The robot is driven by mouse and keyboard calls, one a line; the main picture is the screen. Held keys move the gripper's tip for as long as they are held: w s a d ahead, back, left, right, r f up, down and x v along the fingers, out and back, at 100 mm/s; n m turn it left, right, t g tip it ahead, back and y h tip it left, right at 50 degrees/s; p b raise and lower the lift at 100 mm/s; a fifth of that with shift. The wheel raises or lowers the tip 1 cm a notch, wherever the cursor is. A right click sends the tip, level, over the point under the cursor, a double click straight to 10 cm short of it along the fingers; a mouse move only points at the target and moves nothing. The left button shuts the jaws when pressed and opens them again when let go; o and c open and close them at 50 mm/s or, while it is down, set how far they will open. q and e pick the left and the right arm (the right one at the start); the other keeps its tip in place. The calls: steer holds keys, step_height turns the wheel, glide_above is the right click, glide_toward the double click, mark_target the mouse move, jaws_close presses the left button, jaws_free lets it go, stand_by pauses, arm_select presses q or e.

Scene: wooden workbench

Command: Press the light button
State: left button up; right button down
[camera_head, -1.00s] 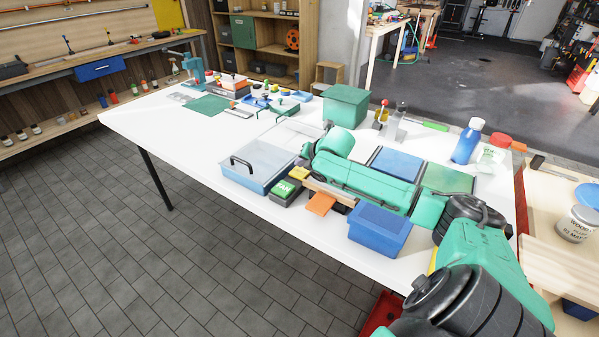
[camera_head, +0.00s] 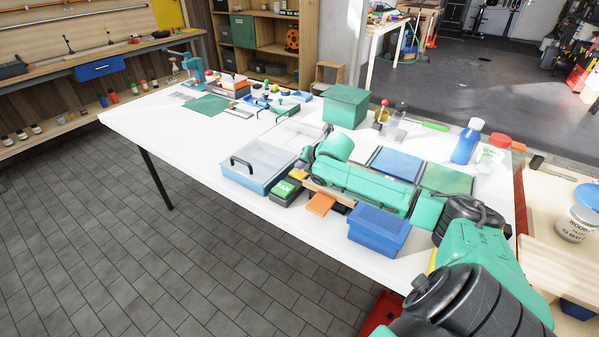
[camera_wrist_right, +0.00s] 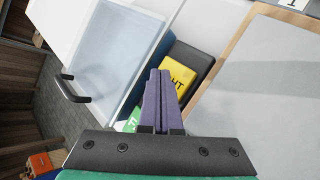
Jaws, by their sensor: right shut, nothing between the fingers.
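The light button is a yellow block on a dark base. In the right wrist view the yellow light button (camera_wrist_right: 177,79) shows the letters "HT", and my right gripper's fingers cover the rest of the word. In the head view a small yellow part of it (camera_head: 298,174) shows at the end of my right arm. My right gripper (camera_wrist_right: 159,75) is shut and empty, with its purple fingertips over or right beside the button's left part. I cannot tell whether they touch it. My left gripper is out of view.
A green "FAN" button (camera_head: 286,190) sits close by, in front of the yellow one. A clear-lidded blue box (camera_head: 256,172) with a black handle stands to the left. An orange block (camera_head: 320,203) and a blue bin (camera_head: 378,230) lie to the right.

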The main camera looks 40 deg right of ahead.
mark_target(301, 174)
steer(key=shift+f, duration=0.5)
stand_by(0.4)
steer(key=shift+r+p, duration=0.95)
steer(key=shift+p, duration=0.3)
step_height(301, 174, up, 6)
steer(key=p, duration=0.6)
steer(key=shift+p, duration=0.3)
steer(key=shift+f, duration=0.1)
